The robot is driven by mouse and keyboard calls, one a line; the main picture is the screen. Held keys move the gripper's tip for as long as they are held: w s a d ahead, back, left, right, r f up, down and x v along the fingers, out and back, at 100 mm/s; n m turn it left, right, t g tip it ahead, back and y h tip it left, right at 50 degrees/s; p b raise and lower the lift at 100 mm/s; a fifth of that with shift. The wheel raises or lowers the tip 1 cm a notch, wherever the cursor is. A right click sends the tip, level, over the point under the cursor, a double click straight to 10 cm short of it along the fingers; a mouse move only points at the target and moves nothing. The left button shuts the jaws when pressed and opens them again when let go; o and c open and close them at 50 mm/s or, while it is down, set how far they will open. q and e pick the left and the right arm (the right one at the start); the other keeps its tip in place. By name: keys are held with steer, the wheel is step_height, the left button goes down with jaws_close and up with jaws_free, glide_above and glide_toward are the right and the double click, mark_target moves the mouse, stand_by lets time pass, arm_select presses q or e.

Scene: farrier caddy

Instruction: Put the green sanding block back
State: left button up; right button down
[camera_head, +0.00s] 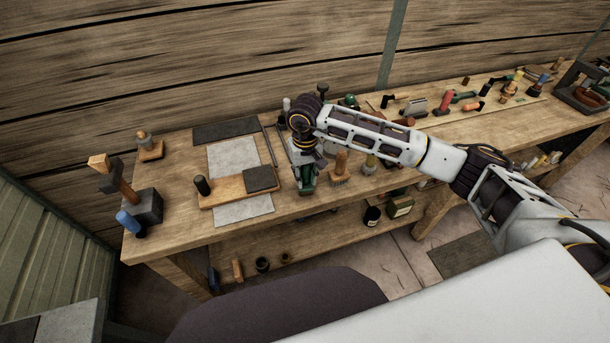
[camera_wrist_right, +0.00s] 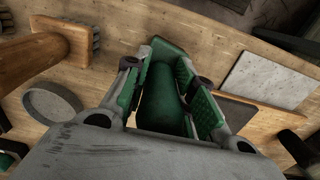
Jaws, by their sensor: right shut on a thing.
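The green sanding block (camera_head: 307,186) is at my right gripper (camera_head: 304,176), low over the middle of the bench near its front edge. In the right wrist view the green block (camera_wrist_right: 163,103) lies between the two fingers of my right gripper (camera_wrist_right: 172,75), which is shut on it. The fingers cover its sides, and my wrist housing hides its near end. I cannot tell whether it touches the surface below. My left gripper is not in view.
A wooden board (camera_head: 217,197) with a dark block (camera_head: 260,178) and a black knob lies left of the gripper. A wooden-handled brush (camera_head: 341,166) stands close on the right. A hammer (camera_head: 125,185) is at far left. Many tools crowd the bench (camera_head: 180,160) to the right.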

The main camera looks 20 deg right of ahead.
steer(key=shift+f+b, duration=0.35)
stand_by(0.4)
steer(key=c, duration=1.1)
jaws_free()
steer(key=shift+r, duration=0.1)
steer(key=shift+r, duration=5.9)
steer(key=shift+r+p, duration=0.65)
steer(key=shift+r, duration=1.6)
